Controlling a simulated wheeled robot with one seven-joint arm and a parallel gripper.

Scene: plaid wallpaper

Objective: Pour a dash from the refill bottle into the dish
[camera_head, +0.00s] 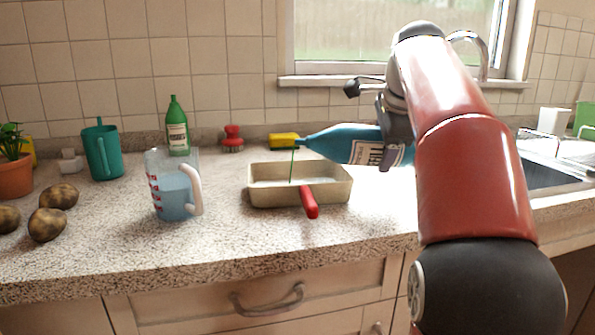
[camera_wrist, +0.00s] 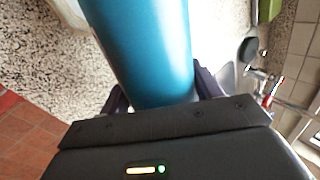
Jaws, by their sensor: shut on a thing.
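The refill bottle (camera_head: 345,143) is blue with a white label. It lies nearly level in the air, its neck pointing left above the dish. My gripper (camera_head: 388,140) is shut on it; in the wrist view the bottle's blue body (camera_wrist: 148,50) sits between my two fingers (camera_wrist: 160,95). A thin green stream (camera_head: 292,165) runs from the bottle's mouth down into the dish. The dish (camera_head: 262,200) is a beige rectangular pan on the counter. A red-handled tool (camera_head: 309,201) leans over its front rim. The level of liquid in the dish cannot be made out.
A measuring jug (camera_head: 175,195) with bluish liquid stands left of the dish. Behind are a green bottle (camera_head: 177,127), teal cup (camera_head: 102,150), red brush (camera_head: 232,139) and yellow sponge (camera_head: 284,140). Potatoes (camera_head: 47,224) lie at left. The counter front is clear.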

